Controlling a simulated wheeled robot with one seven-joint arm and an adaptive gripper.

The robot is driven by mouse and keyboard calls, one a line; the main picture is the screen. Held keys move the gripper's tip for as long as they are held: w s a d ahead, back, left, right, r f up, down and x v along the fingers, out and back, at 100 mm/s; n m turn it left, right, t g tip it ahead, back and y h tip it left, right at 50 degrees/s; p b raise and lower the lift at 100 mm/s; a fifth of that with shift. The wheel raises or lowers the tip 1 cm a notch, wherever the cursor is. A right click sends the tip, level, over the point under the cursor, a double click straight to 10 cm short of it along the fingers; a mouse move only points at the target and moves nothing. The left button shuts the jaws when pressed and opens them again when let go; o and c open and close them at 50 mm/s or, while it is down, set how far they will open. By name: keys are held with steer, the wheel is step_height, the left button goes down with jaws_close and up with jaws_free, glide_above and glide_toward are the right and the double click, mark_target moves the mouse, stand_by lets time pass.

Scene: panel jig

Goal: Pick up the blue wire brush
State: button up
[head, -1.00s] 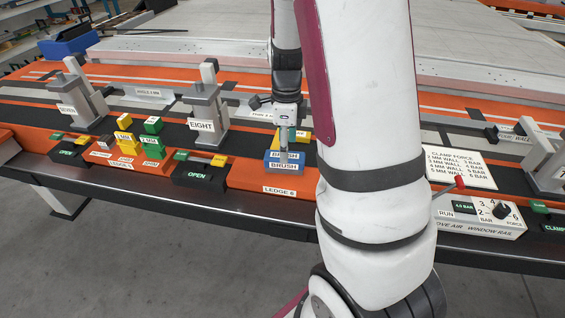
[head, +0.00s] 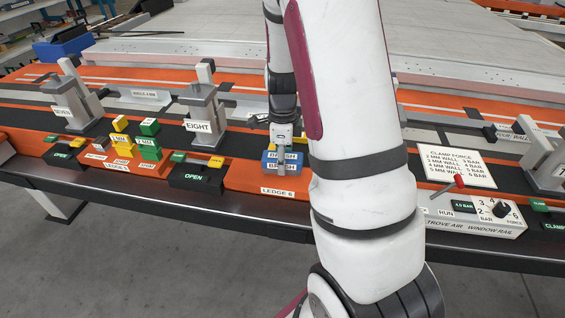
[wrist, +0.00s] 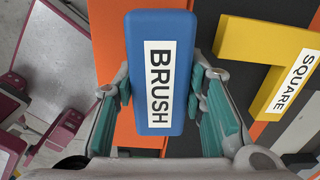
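The blue wire brush (head: 270,167) is a blue block with white BRUSH labels on its top and front. It sits at Ledge 6, left of my forearm in the head view. In the wrist view the brush (wrist: 160,25) fills the middle, lengthwise between the fingers. My gripper (head: 284,160) is down at the brush, one finger in front of its near face. In the wrist view the teal-padded fingers of my gripper (wrist: 160,90) lie close along both long sides. Whether the pads press on it cannot be told. The far finger is hidden in the head view.
A yellow block labelled SQUARE (wrist: 265,65) lies close beside the brush, behind it from the head. The EIGHT clamp post (head: 203,108) and a black OPEN switch box (head: 196,178) stand to the left. A control box (head: 480,215) is to the right.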

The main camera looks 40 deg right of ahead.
steer(key=c, duration=0.4)
steer(key=shift+r, duration=0.65)
step_height(320, 180, up, 2)
steer(key=shift+r+p, duration=0.1)
steer(key=shift+p, duration=0.2)
steer(key=s+a+r+p, duration=0.1)
steer(key=s, duration=1.5)
steer(key=shift+a+r, duration=0.25)
steer(key=shift+a, duration=0.1)
